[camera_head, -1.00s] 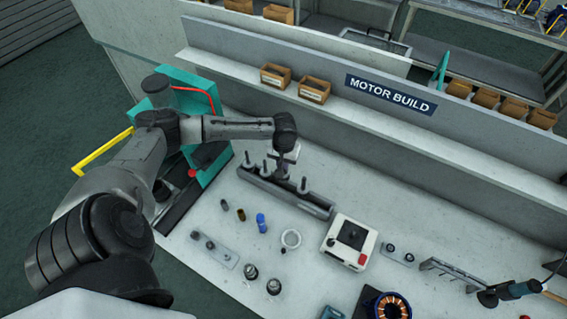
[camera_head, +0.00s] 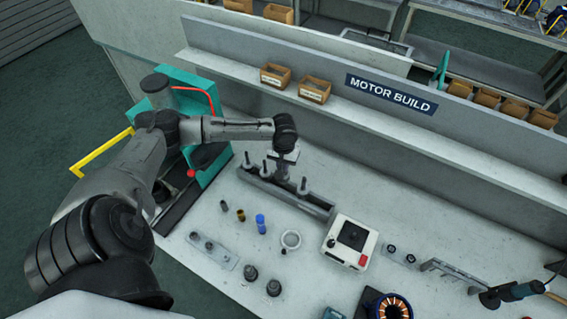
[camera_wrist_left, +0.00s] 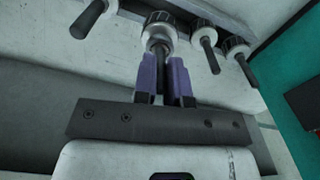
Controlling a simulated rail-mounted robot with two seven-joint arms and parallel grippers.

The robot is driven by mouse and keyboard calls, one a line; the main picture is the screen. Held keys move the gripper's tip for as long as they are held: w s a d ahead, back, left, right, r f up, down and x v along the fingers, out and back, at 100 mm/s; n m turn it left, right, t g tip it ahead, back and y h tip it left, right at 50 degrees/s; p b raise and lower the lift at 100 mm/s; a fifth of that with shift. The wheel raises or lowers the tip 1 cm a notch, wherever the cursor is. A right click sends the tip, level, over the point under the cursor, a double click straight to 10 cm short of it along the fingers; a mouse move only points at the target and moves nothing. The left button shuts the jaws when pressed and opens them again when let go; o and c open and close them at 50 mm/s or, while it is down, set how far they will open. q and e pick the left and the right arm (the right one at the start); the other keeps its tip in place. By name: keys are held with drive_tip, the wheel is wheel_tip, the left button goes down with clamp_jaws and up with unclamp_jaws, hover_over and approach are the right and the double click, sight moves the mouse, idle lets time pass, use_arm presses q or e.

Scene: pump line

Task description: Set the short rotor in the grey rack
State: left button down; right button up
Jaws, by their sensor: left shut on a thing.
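The grey rack (camera_head: 318,206) is a long bar on the bench with several rotors standing upright in a row. My left gripper (camera_head: 283,171) is over the rack, between two standing rotors (camera_head: 266,168) and (camera_head: 303,186). In the left wrist view its purple fingers (camera_wrist_left: 165,75) are shut on a rotor (camera_wrist_left: 160,28) with a dark ribbed top, in line with the others along the rack. The fingers hide much of its shaft, so I cannot tell its length or whether it is fully seated. My right gripper is not in view.
In front of the rack are small cylinders (camera_head: 261,222), a ring (camera_head: 291,240), a flat plate (camera_head: 212,250) and two dark round parts (camera_head: 273,287). A white box (camera_head: 351,245) stands right of the rack. A teal machine (camera_head: 205,150) is at the left, a shelf wall behind.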

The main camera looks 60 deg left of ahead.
use_arm(q)
drive_tip(key=shift+f, duration=0.2)
idle(0.3)
drive_tip(key=shift+f+p, duration=0.3)
drive_tip(key=shift+f, duration=0.05)
idle(0.3)
drive_tip(key=shift+p, duration=0.7)
idle(0.6)
idle(0.4)
